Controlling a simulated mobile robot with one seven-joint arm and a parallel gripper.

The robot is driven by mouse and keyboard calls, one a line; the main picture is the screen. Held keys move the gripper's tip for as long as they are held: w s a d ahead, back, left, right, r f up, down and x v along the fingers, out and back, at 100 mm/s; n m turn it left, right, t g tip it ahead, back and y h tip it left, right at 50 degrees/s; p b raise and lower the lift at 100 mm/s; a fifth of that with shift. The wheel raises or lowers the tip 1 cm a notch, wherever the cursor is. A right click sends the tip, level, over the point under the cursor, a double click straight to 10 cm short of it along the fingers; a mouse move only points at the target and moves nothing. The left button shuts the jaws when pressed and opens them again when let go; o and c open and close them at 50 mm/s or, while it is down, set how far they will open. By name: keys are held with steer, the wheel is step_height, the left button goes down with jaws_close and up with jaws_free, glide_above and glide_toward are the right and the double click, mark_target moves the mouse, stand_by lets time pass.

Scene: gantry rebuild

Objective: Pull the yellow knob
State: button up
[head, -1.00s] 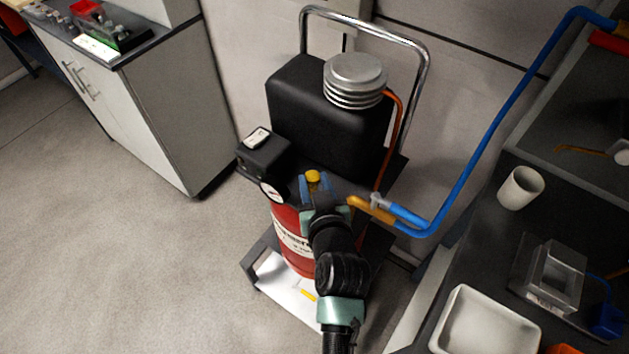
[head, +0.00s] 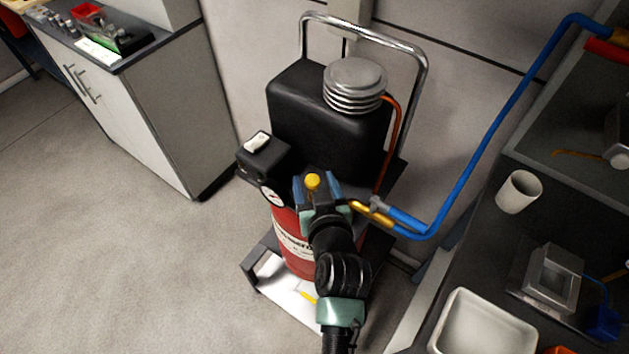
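The yellow knob (head: 313,181) is a small round cap at the top of the red cylinder (head: 291,240) on the cart. My gripper (head: 315,180) reaches up from below in the head view. Its two blue-grey fingers stand apart, one on each side of the knob. A gap shows between the knob and the fingers, so it does not look gripped. The knob's stem and the space under it are hidden by the gripper. My arm covers part of the cylinder's right side.
A black tank (head: 315,120) with a ribbed metal cap stands behind. A black box with a white switch (head: 257,142) and a gauge (head: 272,197) sit left. A blue hose (head: 480,165) runs right to a counter with a white cup (head: 519,191). The floor at left is clear.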

steer(key=b+v, duration=0.1)
steer(key=v, duration=1.2)
steer(key=shift+w, duration=0.1)
